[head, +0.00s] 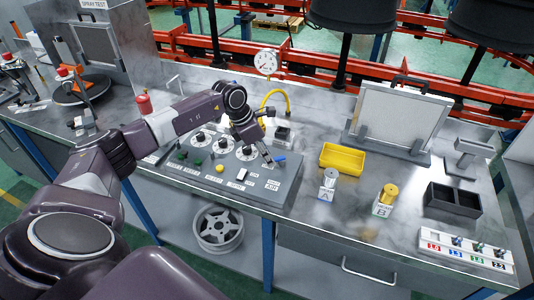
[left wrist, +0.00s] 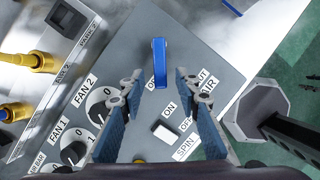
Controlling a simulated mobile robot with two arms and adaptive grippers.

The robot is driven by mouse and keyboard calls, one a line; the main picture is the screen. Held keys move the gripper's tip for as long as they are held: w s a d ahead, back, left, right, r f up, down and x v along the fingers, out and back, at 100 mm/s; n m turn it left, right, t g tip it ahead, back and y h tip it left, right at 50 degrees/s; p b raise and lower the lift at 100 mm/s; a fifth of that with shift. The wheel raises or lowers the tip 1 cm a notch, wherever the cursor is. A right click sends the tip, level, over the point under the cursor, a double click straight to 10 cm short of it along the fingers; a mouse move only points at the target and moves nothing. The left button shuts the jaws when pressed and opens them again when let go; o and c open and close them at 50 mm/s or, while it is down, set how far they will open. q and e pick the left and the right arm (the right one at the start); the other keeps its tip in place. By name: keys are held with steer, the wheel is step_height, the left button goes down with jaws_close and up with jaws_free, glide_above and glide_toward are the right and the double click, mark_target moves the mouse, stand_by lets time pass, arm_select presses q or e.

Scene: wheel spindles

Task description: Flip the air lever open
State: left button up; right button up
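The air lever is a blue handle (head: 279,160) at the right end of the grey control panel (head: 214,186). In the left wrist view the blue lever (left wrist: 159,62) stands just ahead of the fingertips, roughly centred across the gap, beside partly covered labels that include AIR. My left gripper (head: 266,157) is above the right part of the panel, very close to the lever. In the left wrist view its fingers (left wrist: 157,84) are apart with nothing clasped between them. Whether a fingertip touches the lever I cannot tell. My right gripper is not in view.
A white SPIN switch (left wrist: 165,131) and black FAN 2 knob (left wrist: 101,104) sit close to the fingers. A yellow hose (head: 277,98) and gauge (head: 266,62) stand behind. A yellow tray (head: 342,158) and spindle stands A (head: 327,187) and B (head: 384,207) are to the right.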

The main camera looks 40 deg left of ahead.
arm_select(q)
steer(key=shift+f, duration=0.2)
steer(key=shift+c, duration=0.5)
jaws_close()
steer(key=shift+w, duration=0.1)
